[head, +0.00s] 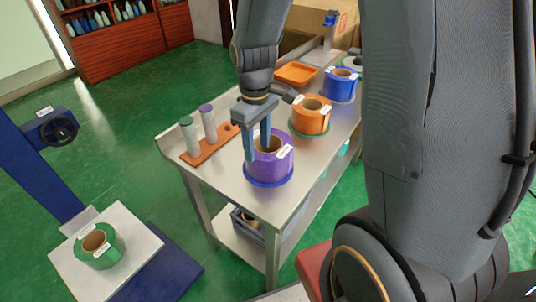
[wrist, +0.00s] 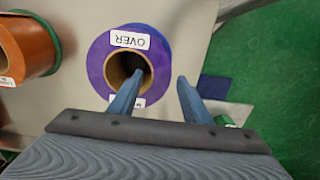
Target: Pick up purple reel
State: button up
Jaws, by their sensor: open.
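The purple reel (head: 272,157) stands upright on the metal table, on a blue disc, with a brown core and white labels. In the wrist view the purple reel (wrist: 103,60) is seen from above, with a label reading "OVER" on its top. My gripper (head: 258,158) is open with its fingers pointing down at the reel. In the wrist view my gripper (wrist: 160,78) has one fingertip over the core hole and the other beyond the reel's outer edge, so the reel's wall lies between them. I cannot tell whether the fingers touch it.
An orange reel (head: 310,118) and a blue reel (head: 341,86) stand farther back on the table (head: 230,190). An orange rack with two capped cylinders (head: 208,124) is left of the purple reel. A green reel (head: 104,250) sits on a separate white-topped stand at lower left.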

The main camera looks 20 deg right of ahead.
aim_at(257, 153)
jog(key=shift+w+f+p, duration=0.1)
jog(key=shift+f+p, duration=0.3)
jog(key=shift+f, duration=1.55)
grip_shut()
jog(key=shift+w+a, duration=0.1)
